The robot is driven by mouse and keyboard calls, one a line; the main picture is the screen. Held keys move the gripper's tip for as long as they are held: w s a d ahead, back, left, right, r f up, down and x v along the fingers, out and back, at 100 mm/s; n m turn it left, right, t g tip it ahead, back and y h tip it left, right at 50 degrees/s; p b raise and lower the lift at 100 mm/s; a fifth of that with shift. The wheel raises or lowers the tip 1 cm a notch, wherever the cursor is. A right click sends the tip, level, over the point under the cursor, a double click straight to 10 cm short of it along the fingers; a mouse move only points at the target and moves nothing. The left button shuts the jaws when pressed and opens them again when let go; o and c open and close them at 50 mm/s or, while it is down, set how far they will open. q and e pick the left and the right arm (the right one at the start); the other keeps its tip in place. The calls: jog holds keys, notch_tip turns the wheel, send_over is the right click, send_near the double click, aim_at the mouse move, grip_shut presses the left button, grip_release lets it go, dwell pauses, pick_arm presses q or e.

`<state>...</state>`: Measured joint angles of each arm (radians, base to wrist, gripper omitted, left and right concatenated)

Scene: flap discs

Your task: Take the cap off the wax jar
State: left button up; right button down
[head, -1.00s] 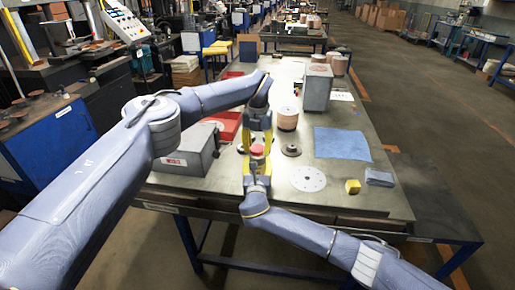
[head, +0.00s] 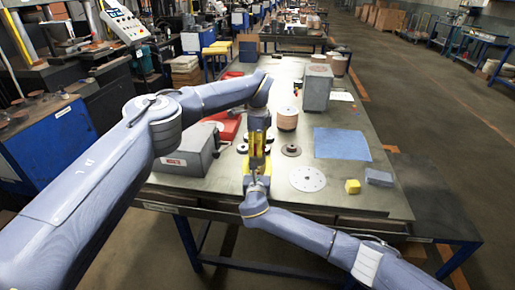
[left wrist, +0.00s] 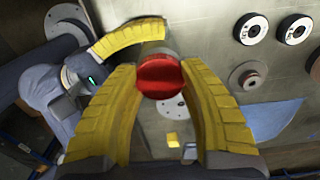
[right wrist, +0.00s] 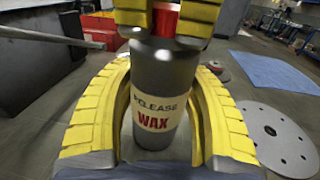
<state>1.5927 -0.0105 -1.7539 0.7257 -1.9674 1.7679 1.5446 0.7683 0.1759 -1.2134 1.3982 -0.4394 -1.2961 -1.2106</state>
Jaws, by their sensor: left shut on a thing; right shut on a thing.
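The wax jar (right wrist: 152,85) is a dark grey cylinder standing upright, with a cream label reading "WAX" in red. My right gripper (right wrist: 162,75) is shut on its sides. The round red cap (left wrist: 160,76) shows between the yellow fingers of my left gripper (left wrist: 158,68), which is shut on it. In the head view my left gripper (head: 257,152) is directly above my right gripper (head: 257,180), and the cap and jar are hidden there.
A white perforated disc (head: 307,179) lies right of the jar. A yellow block (head: 352,187), a grey-blue block (head: 378,177) and a blue cloth (head: 341,144) are further right. A grey box (head: 187,152) stands left. A disc stack (head: 287,119) stands behind.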

pick_arm(q)
jog(key=n, duration=0.4)
jog(key=shift+d+n, duration=0.1)
jog(key=shift+n, duration=0.3)
jog(key=n, duration=0.4)
jog(key=shift+n, duration=0.3)
jog(key=shift+r, duration=0.35)
pick_arm(e)
jog(key=shift+a, duration=0.1)
pick_arm(q)
jog(key=shift+r, duration=0.5)
jog(key=shift+r, duration=0.4)
jog(key=shift+r, duration=1.9)
pick_arm(e)
jog(key=shift+c, duration=2.3)
grip_release()
